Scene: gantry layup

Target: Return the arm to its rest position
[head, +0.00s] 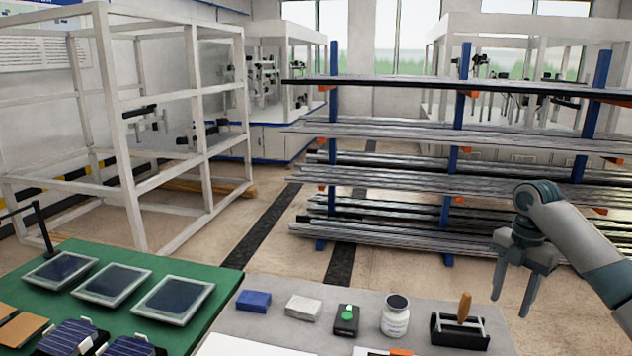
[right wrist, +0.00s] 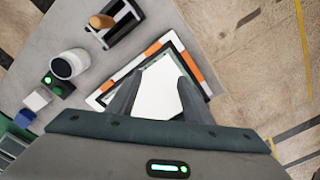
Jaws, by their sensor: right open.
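My right gripper (head: 515,289) is open and empty, raised near the right end of the grey table (head: 240,322) in the head view. Its fingers point down. In the right wrist view, my right gripper (right wrist: 155,90) shows two spread fingers with nothing between them. Below them lies a white sheet (right wrist: 157,92) in an orange-and-white bordered frame (right wrist: 180,48) on the table. My left gripper is not in view.
The table holds a blue block (head: 253,301), a white block (head: 303,307), a black box with a green button (head: 346,320), a white jar (head: 395,320) and a wooden-handled black holder (head: 460,332). Framed dark panels (head: 112,285) lie on a green mat. A bar rack (head: 450,190) stands behind.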

